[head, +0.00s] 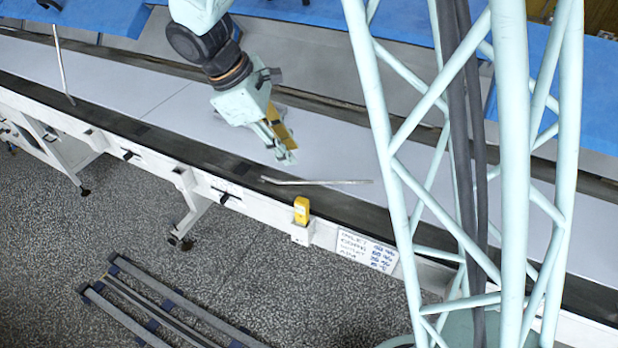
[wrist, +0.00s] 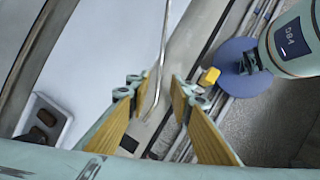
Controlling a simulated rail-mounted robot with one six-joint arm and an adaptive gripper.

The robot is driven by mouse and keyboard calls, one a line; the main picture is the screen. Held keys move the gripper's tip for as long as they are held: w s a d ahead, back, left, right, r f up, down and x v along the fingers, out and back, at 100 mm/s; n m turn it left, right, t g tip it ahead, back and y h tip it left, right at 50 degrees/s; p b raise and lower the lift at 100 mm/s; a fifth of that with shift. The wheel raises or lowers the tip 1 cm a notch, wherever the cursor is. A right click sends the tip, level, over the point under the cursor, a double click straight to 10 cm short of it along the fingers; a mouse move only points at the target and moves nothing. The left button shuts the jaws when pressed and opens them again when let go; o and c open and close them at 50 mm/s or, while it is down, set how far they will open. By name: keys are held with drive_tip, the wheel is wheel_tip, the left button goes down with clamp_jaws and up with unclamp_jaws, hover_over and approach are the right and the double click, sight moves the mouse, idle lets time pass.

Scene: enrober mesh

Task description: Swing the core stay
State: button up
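A thin metal rod (head: 318,182), likely the core stay, lies over the near dark edge of the long machine, with a bent left end. In the wrist view the rod (wrist: 163,45) runs down the picture between the two fingers, beyond them. My gripper (head: 286,158) is above the grey belt, up and to the left of the rod's middle in the head view. In the wrist view its yellow-padded fingers (wrist: 160,98) are apart, with nothing held. A second thin rod (head: 62,65) stands tilted at the machine's near edge, far left.
A yellow block (head: 301,209) sits on a white bracket on the machine's near side, beside a handwritten label (head: 367,251). Blue panels (head: 290,12) line the back. A slatted rack (head: 165,312) lies on the floor.

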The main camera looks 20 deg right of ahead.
sight(311, 181)
drive_tip(key=shift+b+x, duration=1.05)
drive_tip(key=shift+x, duration=5.75)
drive_tip(key=shift+c, duration=0.7)
clamp_jaws()
